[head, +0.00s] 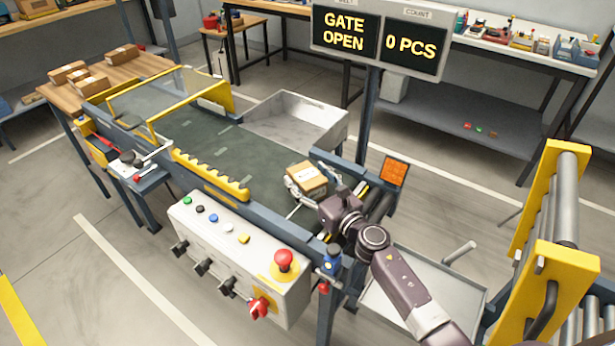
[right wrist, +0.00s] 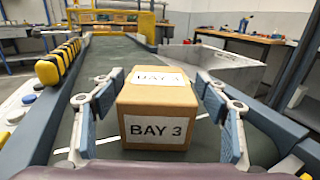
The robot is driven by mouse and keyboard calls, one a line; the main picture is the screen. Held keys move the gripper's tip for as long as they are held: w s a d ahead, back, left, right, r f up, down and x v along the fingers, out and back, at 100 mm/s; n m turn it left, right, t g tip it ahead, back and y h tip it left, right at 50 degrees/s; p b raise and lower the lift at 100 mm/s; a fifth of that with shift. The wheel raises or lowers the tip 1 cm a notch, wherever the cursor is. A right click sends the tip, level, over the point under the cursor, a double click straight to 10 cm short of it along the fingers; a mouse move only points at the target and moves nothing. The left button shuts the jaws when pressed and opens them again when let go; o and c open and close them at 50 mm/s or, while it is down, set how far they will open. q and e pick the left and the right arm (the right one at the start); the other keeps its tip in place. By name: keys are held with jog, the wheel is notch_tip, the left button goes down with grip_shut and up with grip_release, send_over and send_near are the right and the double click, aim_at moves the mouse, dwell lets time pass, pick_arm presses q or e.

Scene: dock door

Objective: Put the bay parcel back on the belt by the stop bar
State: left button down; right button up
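The bay parcel (head: 307,178) is a small brown box at the near right end of the dark green belt (head: 228,160). In the right wrist view the parcel (right wrist: 156,110) stands upright, with a "BAY 3" label facing me. My right gripper (head: 313,182) has its fingers on either side of the parcel. In the right wrist view the gripper (right wrist: 160,108) is spread, with narrow gaps beside the box. My left gripper is out of view.
A control box (head: 240,257) with buttons and a red knob stands along the belt's front. A metal chute (head: 297,122) opens behind the belt. A yellow-framed clear guard (head: 170,95) spans its far end. The sign (head: 345,33) reads "GATE OPEN" and "0 PCS".

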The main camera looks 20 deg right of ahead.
jog(key=shift+r, duration=0.2)
jog(key=v, duration=1)
jog(key=shift+s+d+f+b, duration=0.1)
jog(key=shift+s+b, duration=0.25)
jog(key=shift+b, duration=0.05)
jog(key=shift+s+d, duration=0.15)
jog(key=shift+s, duration=0.45)
